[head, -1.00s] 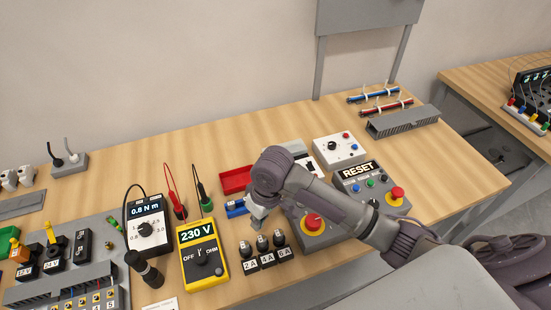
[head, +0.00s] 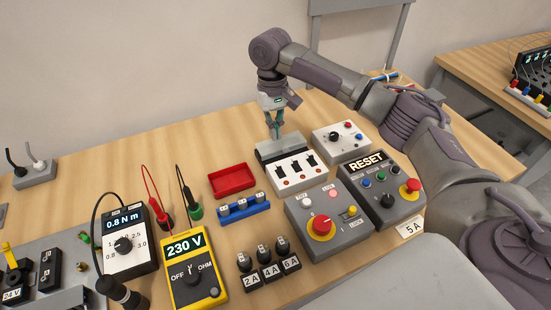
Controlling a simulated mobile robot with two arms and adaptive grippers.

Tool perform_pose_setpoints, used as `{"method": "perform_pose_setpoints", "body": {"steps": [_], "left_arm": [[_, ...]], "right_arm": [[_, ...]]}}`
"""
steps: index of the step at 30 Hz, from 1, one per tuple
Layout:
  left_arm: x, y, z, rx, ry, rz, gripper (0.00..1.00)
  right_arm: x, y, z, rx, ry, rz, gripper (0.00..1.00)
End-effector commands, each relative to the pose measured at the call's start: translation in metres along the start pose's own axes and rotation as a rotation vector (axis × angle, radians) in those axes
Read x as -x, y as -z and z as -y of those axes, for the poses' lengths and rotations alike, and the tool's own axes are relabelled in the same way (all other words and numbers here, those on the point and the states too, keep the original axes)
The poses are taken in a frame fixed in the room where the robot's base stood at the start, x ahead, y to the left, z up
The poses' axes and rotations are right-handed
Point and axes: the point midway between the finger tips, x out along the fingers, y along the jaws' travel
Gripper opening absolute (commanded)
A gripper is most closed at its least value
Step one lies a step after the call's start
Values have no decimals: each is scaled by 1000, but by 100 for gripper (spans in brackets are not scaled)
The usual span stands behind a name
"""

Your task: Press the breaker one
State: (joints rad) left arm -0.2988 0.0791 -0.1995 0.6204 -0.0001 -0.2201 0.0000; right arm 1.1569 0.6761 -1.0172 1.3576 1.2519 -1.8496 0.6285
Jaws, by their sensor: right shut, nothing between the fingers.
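The breaker box (head: 297,183) is a white-faced unit with several black switches and red dots below them. It stands at the middle of the bench. A grey, see-through-looking raised part (head: 282,147) runs along its back edge. The left-most switch (head: 281,171), perhaps breaker one, shows uncovered; any numbers on the box are too small to read. My right gripper (head: 274,134) points down, shut and empty, at the back left of the box, over or just behind the raised part. I cannot tell whether it touches. My left gripper is not in view.
A red tray (head: 232,180) and a blue fuse holder (head: 243,209) lie left of the box. A grey panel with a red emergency knob (head: 321,226) stands in front, the RESET panel (head: 384,190) to its right. A white box (head: 341,138) stands behind right. The bench behind left is clear.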

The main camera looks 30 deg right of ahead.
Motion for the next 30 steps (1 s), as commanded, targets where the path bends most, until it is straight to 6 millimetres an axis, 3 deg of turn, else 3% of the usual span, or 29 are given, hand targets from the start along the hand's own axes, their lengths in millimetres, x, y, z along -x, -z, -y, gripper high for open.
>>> {"method": "perform_pose_setpoints", "body": {"steps": [8, 21, 30], "left_arm": [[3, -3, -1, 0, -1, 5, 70], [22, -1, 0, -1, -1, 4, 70], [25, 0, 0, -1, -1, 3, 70]], "right_arm": [[-8, 0, 0, 2, -1, 2, 0], [-80, -1, 0, 2, -1, 1, 0], [-100, 0, 0, 3, 0, -2, 0]]}}
